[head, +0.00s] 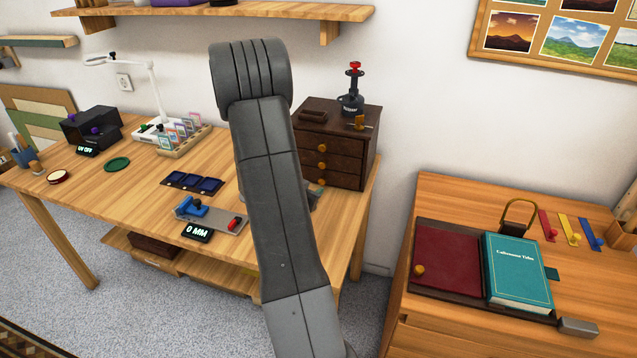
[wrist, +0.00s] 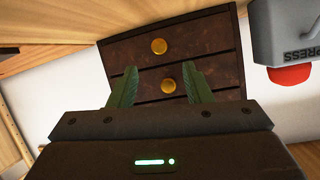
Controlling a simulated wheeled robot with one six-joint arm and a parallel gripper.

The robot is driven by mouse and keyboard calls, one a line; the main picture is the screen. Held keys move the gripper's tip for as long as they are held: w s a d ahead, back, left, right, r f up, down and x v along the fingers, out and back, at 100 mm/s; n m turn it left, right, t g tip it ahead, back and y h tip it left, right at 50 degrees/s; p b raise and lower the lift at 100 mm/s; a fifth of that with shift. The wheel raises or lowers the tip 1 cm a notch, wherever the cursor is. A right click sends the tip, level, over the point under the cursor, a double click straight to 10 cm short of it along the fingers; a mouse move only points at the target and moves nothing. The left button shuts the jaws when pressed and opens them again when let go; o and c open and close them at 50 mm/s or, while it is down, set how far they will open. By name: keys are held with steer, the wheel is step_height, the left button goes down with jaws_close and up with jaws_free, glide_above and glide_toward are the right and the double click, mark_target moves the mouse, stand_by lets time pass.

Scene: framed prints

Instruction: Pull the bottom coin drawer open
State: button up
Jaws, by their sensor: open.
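The dark brown drawer cabinet (head: 345,135) stands at the right end of the wooden workbench, with several brass knobs down its front. Its drawers look shut. The bottom drawer's knob (head: 322,182) is the lowest in the head view. The wrist view looks upside down, with the bench at the top, so the bottom knob (wrist: 159,46) is the upper one there. The middle knob (wrist: 169,86) shows between my fingers. My gripper (wrist: 159,69) is open and empty, facing the cabinet front, its tips short of the bottom knob in the picture.
A side table (head: 430,190) stands right, beyond a gap.

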mark_target(321, 182)
steer(key=x, duration=0.8)
steer(key=shift+a, duration=0.1)
steer(key=shift+s, duration=0.1)
steer(key=shift+c, duration=0.5)
